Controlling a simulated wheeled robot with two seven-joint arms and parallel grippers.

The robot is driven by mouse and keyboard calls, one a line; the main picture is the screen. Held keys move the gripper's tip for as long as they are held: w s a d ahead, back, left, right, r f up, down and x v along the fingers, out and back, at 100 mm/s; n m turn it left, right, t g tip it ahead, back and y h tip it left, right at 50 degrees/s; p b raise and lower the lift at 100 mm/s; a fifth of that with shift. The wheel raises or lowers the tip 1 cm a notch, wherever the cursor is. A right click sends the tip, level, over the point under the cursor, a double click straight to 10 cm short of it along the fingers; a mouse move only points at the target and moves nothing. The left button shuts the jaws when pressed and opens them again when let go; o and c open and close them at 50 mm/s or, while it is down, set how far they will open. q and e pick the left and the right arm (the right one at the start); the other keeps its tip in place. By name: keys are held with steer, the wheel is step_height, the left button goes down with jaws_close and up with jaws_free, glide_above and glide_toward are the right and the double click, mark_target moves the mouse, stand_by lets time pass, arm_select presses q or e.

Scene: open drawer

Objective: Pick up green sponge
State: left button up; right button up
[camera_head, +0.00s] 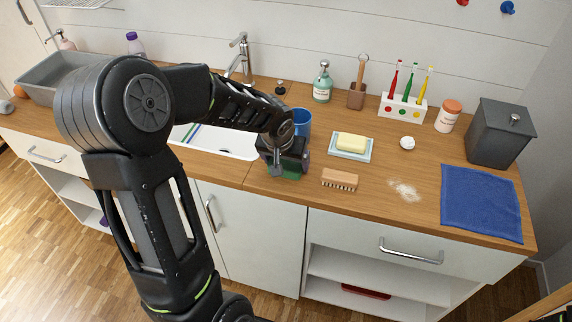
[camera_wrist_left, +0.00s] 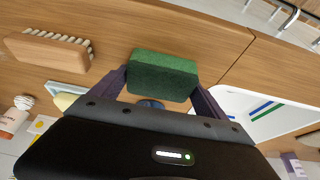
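The green sponge (camera_wrist_left: 163,77) is at the brown wooden counter, near its front edge by the sink. In the left wrist view it sits between the two fingers of my left gripper (camera_wrist_left: 162,80), which meet or nearly meet its two ends. Whether they press on it is not clear. In the head view my left gripper (camera_head: 285,165) points down over the sponge (camera_head: 292,174) and hides most of it. Whether the sponge rests on the counter or is slightly raised cannot be told. My right gripper is not in view.
A wooden brush (camera_head: 340,180) and a yellow soap on a dish (camera_head: 351,144) lie to the right. A blue cup (camera_head: 302,121) stands just behind the gripper. The sink (camera_head: 215,140) is to the left. A blue cloth (camera_head: 481,203) lies at far right.

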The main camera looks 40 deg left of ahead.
mark_target(286, 161)
arm_select(q)
steer(key=c, duration=0.9)
steer(key=shift+o, duration=0.2)
steer(key=shift+r, duration=0.1)
step_height(286, 161, up, 10)
steer(key=shift+f, duration=0.1)
